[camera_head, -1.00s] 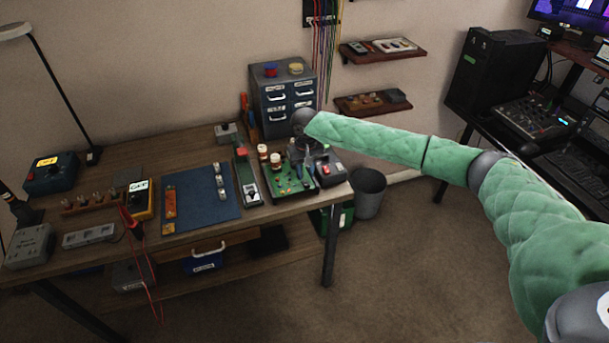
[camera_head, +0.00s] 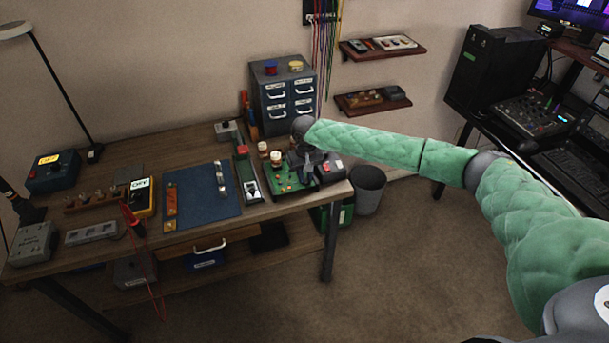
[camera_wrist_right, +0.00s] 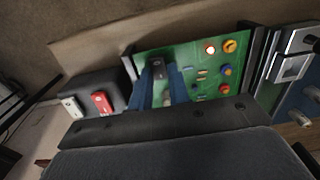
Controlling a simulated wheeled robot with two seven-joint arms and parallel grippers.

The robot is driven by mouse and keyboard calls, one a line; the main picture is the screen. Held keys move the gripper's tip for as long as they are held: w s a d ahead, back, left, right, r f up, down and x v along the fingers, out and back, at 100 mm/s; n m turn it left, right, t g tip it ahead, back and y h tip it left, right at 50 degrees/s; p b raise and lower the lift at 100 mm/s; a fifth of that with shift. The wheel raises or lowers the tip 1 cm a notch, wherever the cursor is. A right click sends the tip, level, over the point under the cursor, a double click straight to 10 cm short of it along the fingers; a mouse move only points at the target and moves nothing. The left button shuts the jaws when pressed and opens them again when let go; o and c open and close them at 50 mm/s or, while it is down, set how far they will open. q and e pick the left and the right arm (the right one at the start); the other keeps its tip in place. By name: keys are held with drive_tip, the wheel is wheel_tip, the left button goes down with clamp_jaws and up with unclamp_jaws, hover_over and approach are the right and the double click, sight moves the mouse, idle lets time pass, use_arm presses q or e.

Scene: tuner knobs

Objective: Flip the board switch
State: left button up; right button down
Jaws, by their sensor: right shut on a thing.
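The green circuit board (camera_head: 285,186) sits in a dark frame at the right end of the workbench. My right gripper (camera_head: 304,162) points down at the board's right part. In the right wrist view its two blue fingers (camera_wrist_right: 161,92) are shut on the dark board switch (camera_wrist_right: 157,68), which shows between them. The fingers hide part of the switch, so I cannot tell which way it is set. My left gripper is not in view.
A dark box (camera_head: 329,172) with red and white buttons stands right beside the board. A lever module (camera_head: 248,181) is to its left and a drawer cabinet (camera_head: 284,98) behind. A blue mat (camera_head: 205,200) lies farther left. A bin (camera_head: 367,188) stands on the floor.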

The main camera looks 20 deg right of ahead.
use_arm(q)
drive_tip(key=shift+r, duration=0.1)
use_arm(e)
drive_tip(key=shift+s, duration=0.1)
drive_tip(key=shift+s+t+p, duration=0.2)
drive_tip(key=shift+t+p, duration=0.3)
drive_tip(key=shift+t, duration=0.5)
drive_tip(key=shift+s+t, duration=0.1)
drive_tip(key=shift+t, duration=0.5)
drive_tip(key=c, duration=1.6)
unclamp_jaws()
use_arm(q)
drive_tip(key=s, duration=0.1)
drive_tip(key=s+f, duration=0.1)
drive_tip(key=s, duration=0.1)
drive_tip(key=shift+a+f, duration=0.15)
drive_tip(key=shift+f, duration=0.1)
use_arm(e)
drive_tip(key=shift+d, duration=0.1)
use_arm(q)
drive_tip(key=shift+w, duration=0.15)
